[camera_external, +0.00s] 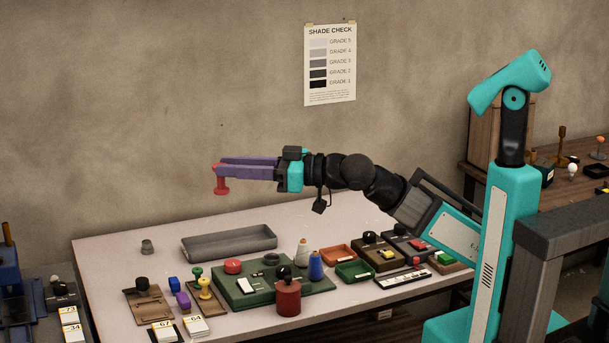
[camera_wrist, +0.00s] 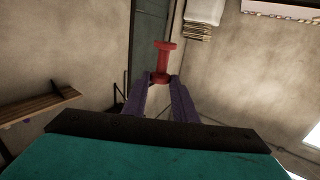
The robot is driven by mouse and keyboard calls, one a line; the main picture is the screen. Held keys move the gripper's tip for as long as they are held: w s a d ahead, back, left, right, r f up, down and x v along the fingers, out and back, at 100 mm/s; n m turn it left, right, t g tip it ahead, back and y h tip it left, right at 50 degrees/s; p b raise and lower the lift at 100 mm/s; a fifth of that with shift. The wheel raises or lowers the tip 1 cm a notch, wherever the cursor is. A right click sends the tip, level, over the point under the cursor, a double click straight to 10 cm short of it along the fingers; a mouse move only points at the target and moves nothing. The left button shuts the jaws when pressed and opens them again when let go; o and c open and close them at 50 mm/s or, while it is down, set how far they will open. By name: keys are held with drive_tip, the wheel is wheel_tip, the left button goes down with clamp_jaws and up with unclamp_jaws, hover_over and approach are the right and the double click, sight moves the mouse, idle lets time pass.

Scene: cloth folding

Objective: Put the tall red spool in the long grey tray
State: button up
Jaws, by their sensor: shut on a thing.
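The tall red spool (camera_external: 221,183) is held upright between the tips of my gripper (camera_external: 219,167), high above the left part of the table. In the wrist view the red spool (camera_wrist: 162,62) stands between the two purple fingers of my gripper (camera_wrist: 163,82). My gripper is shut on it and points left, with the arm stretched out level. The long grey tray (camera_external: 229,245) lies on the table towards the back, below and a little right of the spool. Its visible inside looks empty.
In front are a green board (camera_external: 262,303) with several pieces, a dark red canister (camera_external: 288,297), and green and yellow spools (camera_external: 205,289). White and blue cones (camera_external: 315,266) stand right of the tray. The back left tabletop is clear.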

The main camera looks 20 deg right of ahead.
drive_tip(key=w+d+f+m+t+h+b, duration=0.1)
drive_tip(key=w+f+m+t+h+b, duration=0.1)
drive_tip(key=w+f, duration=0.7)
drive_tip(key=w+d+f+m+t+h+b, duration=0.1)
drive_tip(key=w+f+m+t+h+b, duration=0.2)
drive_tip(key=w+f, duration=0.7)
drive_tip(key=w+d+f+m+t+h+b, duration=0.1)
drive_tip(key=w+f+b, duration=0.4)
drive_tip(key=w+f, duration=0.5)
wheel_tip(320, 180, down, 10)
drive_tip(key=m+t+h, duration=0.1)
drive_tip(key=h, duration=0.1)
drive_tip(key=shift+w+r+h, duration=0.25)
drive_tip(key=shift+h, duration=0.05)
drive_tip(key=shift+f, duration=2.5)
drive_tip(key=shift+f, duration=0.1)
drive_tip(key=shift+f, duration=0.25)
wheel_tip(320, 180, down, 3)
drive_tip(key=shift+b, duration=0.6)
drive_tip(key=shift+f, duration=0.45)
